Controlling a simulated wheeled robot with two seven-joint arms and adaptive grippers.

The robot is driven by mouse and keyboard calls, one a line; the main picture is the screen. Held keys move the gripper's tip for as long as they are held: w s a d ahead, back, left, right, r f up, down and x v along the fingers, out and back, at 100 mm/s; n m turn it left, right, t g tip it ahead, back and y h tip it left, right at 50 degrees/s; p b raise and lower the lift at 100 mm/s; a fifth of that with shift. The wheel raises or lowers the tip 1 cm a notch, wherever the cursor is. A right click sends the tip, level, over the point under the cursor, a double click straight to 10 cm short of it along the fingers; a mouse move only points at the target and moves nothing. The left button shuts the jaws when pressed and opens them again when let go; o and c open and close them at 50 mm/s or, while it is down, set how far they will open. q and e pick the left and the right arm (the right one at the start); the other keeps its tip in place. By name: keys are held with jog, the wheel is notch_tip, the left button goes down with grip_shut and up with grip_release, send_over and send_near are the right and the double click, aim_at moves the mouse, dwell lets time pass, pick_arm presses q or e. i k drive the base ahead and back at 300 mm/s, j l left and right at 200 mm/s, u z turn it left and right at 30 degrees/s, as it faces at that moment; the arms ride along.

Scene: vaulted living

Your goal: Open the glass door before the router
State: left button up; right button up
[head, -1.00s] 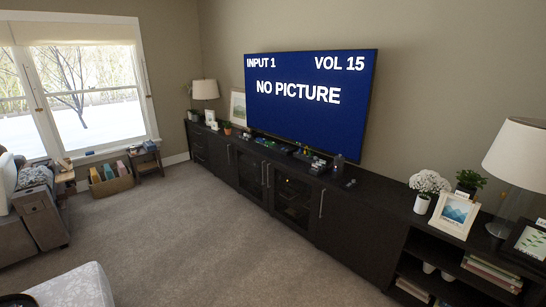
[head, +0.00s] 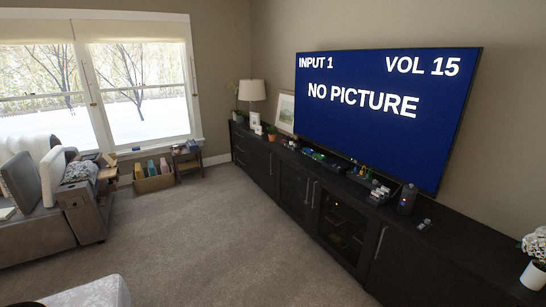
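A long dark media cabinet (head: 400,265) runs along the right wall under the TV. Two glass doors sit side by side in its middle: a farther one (head: 293,188) and a nearer one (head: 341,222). Both look shut. Upright metal handles (head: 314,195) stand close together where the two doors meet. Behind the nearer glass, small lights and dim device shapes show; I cannot tell for sure which is the router. Behind the farther glass it is too dark to make out. Neither of my grippers is in view.
Open carpet (head: 220,235) lies before the cabinet. A grey sofa (head: 60,205) stands at left, and a pale upholstered piece (head: 95,293) at bottom left. The TV (head: 385,110), small devices (head: 380,192) and a lamp (head: 252,92) stand along the cabinet top.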

aim_at(374, 226)
jog(key=i+u, duration=0.2)
jog(key=i, duration=0.65)
jog(key=i+l+u, duration=0.2)
jog(key=i, duration=0.65)
jog(key=i+j+u, duration=0.1)
jog(key=i+u, duration=0.45)
jog(key=i, duration=0.25)
jog(key=i+l+u, duration=0.1)
jog(key=i+u, duration=0.35)
jog(key=i, duration=0.4)
jog(key=z, duration=2.4)
